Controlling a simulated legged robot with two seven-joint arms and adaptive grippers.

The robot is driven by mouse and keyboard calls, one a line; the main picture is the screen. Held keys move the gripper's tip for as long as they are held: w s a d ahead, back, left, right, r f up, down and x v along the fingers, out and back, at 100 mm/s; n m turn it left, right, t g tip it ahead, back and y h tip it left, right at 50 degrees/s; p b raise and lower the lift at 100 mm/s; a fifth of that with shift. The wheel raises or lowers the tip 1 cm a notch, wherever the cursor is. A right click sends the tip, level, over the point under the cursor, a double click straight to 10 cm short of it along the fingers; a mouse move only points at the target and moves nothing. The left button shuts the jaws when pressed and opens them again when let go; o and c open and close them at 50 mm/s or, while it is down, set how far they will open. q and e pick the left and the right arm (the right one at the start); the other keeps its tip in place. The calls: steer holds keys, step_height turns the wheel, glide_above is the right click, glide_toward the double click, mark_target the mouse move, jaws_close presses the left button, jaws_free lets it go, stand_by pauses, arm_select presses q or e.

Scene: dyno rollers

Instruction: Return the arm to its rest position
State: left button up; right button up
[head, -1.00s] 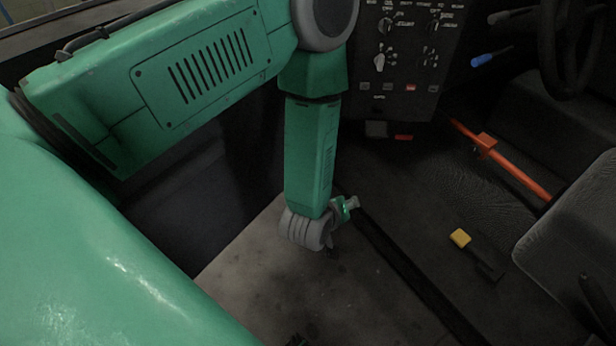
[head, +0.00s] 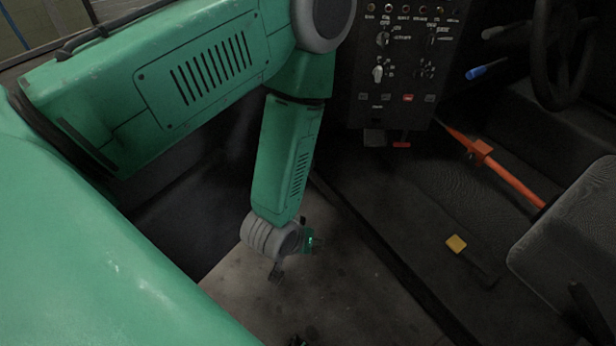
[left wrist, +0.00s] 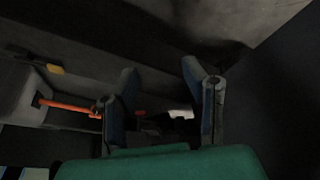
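My left arm is green and hangs down over the bare floor in the head view, its grey wrist joint at the lower end. My left gripper (head: 292,250) is small and dark there, and its fingers are hard to make out. In the left wrist view the gripper (left wrist: 158,68) shows two fingers spread apart with nothing seen held between them. My right gripper is not identifiable in either view.
A control panel (head: 405,60) with knobs stands ahead. An orange-red lever (head: 505,175) lies right of it, beside a dark grey seat (head: 570,240). A yellow-tipped pedal-like piece (head: 456,243) is on the dark floor. A steering wheel (head: 560,60) is at upper right.

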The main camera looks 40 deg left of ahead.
arm_select(q)
steer(key=shift+s, duration=0.1)
steer(key=s+a+r+m+g+p, duration=0.1)
steer(key=s+m+g, duration=0.1)
steer(key=s, duration=0.5)
steer(key=s+a+r+m+g+p, duration=0.1)
steer(key=s+a+m+g, duration=0.1)
steer(key=s, duration=0.6)
steer(key=shift+s+a+r+m+g, duration=0.2)
steer(key=shift+a+r+m+g, duration=0.1)
steer(key=shift+m+g, duration=0.35)
steer(key=shift+w, duration=0.1)
